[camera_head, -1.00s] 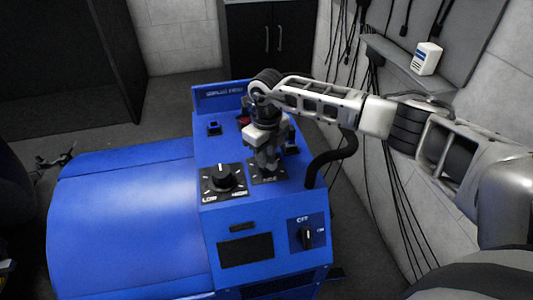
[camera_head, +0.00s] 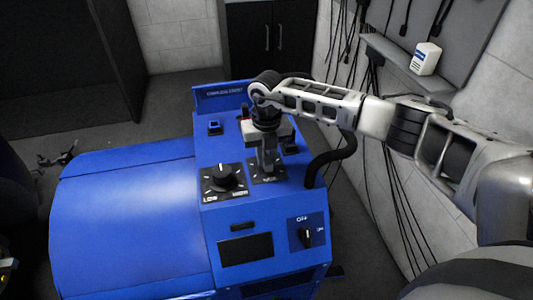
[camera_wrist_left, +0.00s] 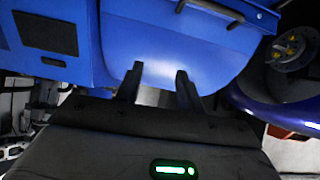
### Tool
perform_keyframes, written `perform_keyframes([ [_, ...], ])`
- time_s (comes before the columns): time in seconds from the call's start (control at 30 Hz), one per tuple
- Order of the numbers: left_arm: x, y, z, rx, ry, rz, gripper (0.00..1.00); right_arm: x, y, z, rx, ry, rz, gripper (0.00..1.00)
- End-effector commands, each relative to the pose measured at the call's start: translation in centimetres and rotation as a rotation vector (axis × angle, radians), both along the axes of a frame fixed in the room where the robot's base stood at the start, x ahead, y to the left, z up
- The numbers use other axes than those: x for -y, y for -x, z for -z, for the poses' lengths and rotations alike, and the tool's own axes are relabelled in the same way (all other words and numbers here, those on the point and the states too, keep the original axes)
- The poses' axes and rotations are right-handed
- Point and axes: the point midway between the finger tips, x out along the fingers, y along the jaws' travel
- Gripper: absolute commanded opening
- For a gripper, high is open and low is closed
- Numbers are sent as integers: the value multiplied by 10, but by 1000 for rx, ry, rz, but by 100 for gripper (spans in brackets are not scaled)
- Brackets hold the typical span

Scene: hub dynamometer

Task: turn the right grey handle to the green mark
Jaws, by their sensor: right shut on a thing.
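My right gripper (camera_head: 266,164) points down onto a small dark plate (camera_head: 281,173) on top of the blue machine. It is shut on the grey handle there, which its fingers mostly hide. I cannot make out a green mark or the handle's exact angle. My left gripper (camera_wrist_left: 158,84) shows in the left wrist view with its two dark fingers apart and nothing between them. The blue machine casing lies beyond its fingertips.
A black LOW/HIGH knob (camera_head: 222,177) sits just left of the right gripper. A smaller rotary switch (camera_head: 306,236) is on the front right panel. A black hose (camera_head: 334,158) curves beside the machine's right side, near the cable-hung wall.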

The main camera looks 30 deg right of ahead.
Motion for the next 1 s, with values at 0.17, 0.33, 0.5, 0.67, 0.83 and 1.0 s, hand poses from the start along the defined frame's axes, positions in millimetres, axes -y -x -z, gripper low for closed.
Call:
perform_keyframes([
  [0.17, 0, 1, 0, -3, 2, -2, 38, 1, -2, -2, 4, -1, 8, 0],
  [0.33, 0, 3, 1, -7, 2, -3, 38, 1, -2, -2, 5, -1, 7, 0],
  [0.5, 0, 4, 2, -9, 3, -3, 38, 0, -2, -2, 4, -1, 6, 42],
  [0.67, 0, 4, 2, -9, 3, -3, 38, 0, -1, -1, 3, 0, 5, 42],
  [0.83, 0, 4, 3, -9, 3, -3, 38, 0, -1, -5, 3, 0, 4, 42],
  [1.0, 1, 4, 5, -9, 3, -3, 38, 0, -2, -28, 8, -1, 4, 42],
])
